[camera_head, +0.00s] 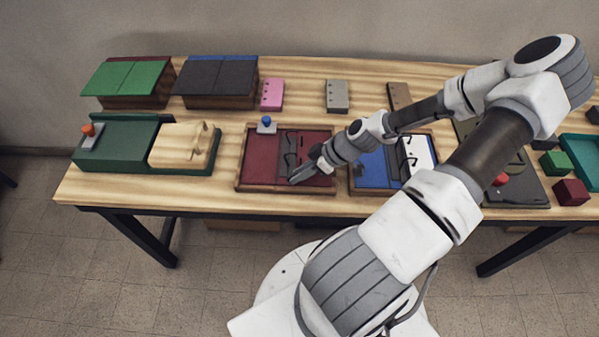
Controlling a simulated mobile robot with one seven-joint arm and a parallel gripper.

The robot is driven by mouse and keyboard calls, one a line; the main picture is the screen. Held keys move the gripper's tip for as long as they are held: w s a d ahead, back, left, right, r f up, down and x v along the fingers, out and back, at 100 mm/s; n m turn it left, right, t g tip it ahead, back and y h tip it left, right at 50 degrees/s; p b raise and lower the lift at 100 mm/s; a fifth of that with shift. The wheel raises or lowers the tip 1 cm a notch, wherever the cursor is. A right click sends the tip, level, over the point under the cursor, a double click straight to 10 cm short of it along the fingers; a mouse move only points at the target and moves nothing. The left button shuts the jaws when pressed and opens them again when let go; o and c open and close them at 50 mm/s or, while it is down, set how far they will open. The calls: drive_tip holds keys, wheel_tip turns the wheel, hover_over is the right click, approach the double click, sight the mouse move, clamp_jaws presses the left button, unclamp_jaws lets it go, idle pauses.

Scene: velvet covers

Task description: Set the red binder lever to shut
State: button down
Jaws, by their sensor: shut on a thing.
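The red binder (258,158) lies open on the wooden table, left of centre. Dark ring hardware (290,150) stands along its middle, with dark curved pieces on it. My gripper (298,176) reaches in from the right, low over the binder's right half, at the near end of this hardware. It is shut on the red binder lever, which the fingers mostly hide. I cannot tell the lever's angle.
A blue binder (368,172) with white paper lies just to the right, partly under my arm. A grey block with a blue knob (266,121) sits at the red binder's back edge. A green box (110,148) with a wooden piece stands left. Pink (272,95) and grey (337,96) blocks stand behind.

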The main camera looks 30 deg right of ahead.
drive_tip(key=c, duration=0.7)
unclamp_jaws()
drive_tip(key=shift+c, duration=0.2)
drive_tip(key=p+v, duration=0.2)
drive_tip(key=v, duration=1.5)
drive_tip(key=shift+s+d+r, duration=0.1)
